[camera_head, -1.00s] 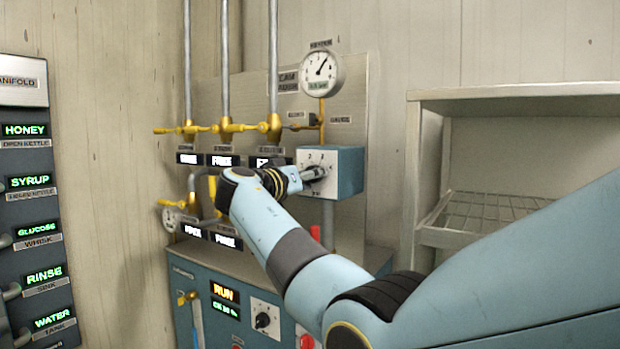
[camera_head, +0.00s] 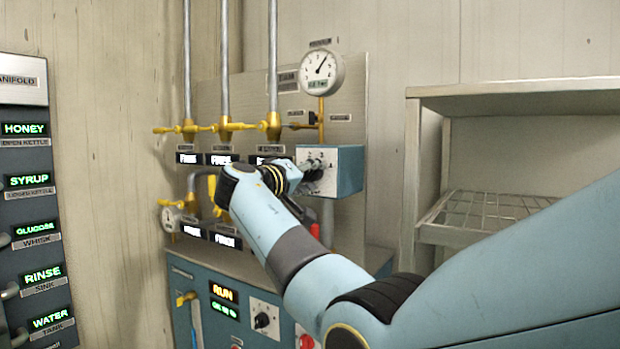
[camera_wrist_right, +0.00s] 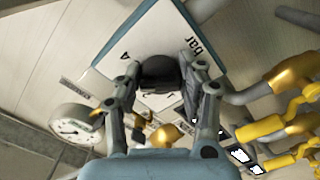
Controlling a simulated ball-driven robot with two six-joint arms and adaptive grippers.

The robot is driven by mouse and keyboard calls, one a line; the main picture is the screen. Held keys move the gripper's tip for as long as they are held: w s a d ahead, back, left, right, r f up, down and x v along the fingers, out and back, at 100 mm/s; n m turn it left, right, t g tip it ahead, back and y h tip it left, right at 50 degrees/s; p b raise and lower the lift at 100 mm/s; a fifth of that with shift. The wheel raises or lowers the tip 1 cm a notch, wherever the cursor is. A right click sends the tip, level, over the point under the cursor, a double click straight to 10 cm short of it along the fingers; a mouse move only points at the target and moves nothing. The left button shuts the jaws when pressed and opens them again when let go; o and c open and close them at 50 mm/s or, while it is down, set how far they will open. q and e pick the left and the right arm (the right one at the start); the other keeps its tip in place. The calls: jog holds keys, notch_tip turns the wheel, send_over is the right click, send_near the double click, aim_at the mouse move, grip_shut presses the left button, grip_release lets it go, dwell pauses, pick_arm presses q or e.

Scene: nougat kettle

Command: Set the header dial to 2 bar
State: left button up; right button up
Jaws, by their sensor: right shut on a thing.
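The header dial is a dark knob (camera_wrist_right: 158,72) on the white face of a blue box (camera_head: 350,172) on the back panel. In the wrist view the face carries printed numbers and "bar", partly hidden by my fingers. My right gripper (camera_head: 308,178) reaches the dial from the left in the head view. In the wrist view its two fingers (camera_wrist_right: 160,82) are closed on both sides of the knob. I cannot read which number the knob points to. The round pressure gauge (camera_head: 322,72) above the box has its needle pointing up and right. My left gripper is not in view.
Yellow valves (camera_head: 225,127) and grey pipes (camera_head: 224,60) stand left of the box. Below is a blue cabinet (camera_head: 180,290) with a lit RUN display (camera_head: 223,292). A shelf unit (camera_head: 520,95) is at the right, a labelled manifold panel (camera_head: 22,160) at the left.

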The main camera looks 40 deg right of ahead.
jog(key=n, duration=0.3)
jog(key=shift+r+p, duration=0.1)
jog(key=shift+p, duration=0.2)
jog(key=n+p, duration=0.1)
jog(key=n, duration=0.1)
jog(key=shift+r+n, duration=0.1)
jog(key=shift+n, duration=0.2)
jog(key=n+p, duration=0.1)
jog(key=n, duration=0.2)
jog(key=shift+p, duration=0.35)
jog(key=shift+n+p, duration=0.8)
jog(key=shift+n, duration=1)
jog(key=o, duration=1.1)
jog(key=shift+a, duration=0.1)
jog(key=shift+o, duration=0.2)
